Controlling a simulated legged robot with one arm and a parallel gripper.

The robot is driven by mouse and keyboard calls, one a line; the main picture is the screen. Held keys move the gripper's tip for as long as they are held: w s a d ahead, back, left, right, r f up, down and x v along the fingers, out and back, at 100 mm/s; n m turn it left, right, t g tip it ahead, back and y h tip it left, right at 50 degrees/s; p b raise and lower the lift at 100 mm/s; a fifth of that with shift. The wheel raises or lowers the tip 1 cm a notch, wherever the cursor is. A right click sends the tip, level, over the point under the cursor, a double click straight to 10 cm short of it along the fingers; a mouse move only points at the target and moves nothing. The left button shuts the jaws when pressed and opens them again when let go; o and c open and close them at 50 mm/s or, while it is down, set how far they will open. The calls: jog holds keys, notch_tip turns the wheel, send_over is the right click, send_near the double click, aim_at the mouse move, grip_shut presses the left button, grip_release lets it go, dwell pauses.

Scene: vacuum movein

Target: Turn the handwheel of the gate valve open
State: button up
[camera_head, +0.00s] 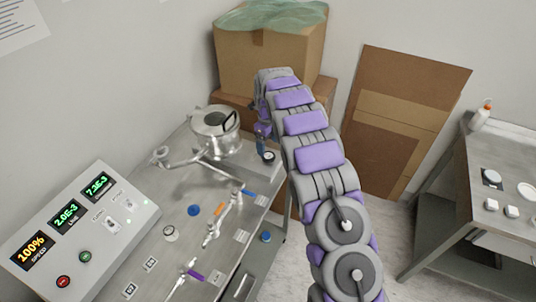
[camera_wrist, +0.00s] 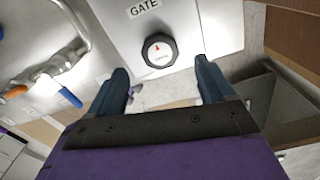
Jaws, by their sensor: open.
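The gate valve's handwheel is a round black knob (camera_wrist: 160,50) with a white face and a red pointer. It sits on a pale panel below a "GATE" label (camera_wrist: 145,8) in the wrist view. In the head view the knob (camera_head: 268,156) shows at the table's far right edge, beside my arm. My gripper (camera_wrist: 165,78) is open in the wrist view, its two dark blue fingers apart. The knob lies ahead of the gap between the fingertips. Nothing is between the fingers. In the head view my gripper is mostly hidden behind my arm.
A steel table (camera_head: 165,240) carries a metal chamber (camera_head: 215,125), pipes, and valves with blue, orange and purple handles. A control console (camera_head: 75,225) with lit displays stands at the left. Cardboard boxes (camera_head: 265,60) stand behind my arm. Another bench (camera_head: 500,180) is at the right.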

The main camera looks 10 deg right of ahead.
aim_at(268, 155)
notch_tip(268, 155, down, 6)
jog(key=shift+r, duration=0.1)
dwell(0.4)
jog(key=c, duration=1.1)
